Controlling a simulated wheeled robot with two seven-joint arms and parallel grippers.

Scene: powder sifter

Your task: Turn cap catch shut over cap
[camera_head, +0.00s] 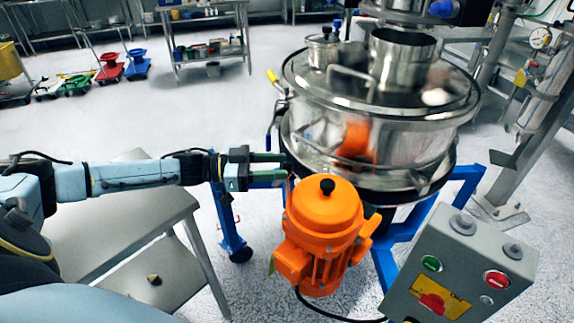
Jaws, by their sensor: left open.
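The sifter (385,120) is a round polished steel drum with a broad lid. A small steel cap (322,50) with a dark knob sits on a port at the lid's left. I cannot clearly tell the cap catch from the other metal parts around the cap. My left gripper (285,166) reaches in from the left, below the cap and beside the drum's lower left rim. Its two fingers are apart, with nothing visible between them. My right gripper is not in view.
An orange motor (322,232) stands just in front of the sifter, close to my left gripper. A yellow-tipped lever (272,76) sticks out at the drum's left. A grey control box (462,265) is at the lower right. A grey table (120,225) lies under my left arm.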

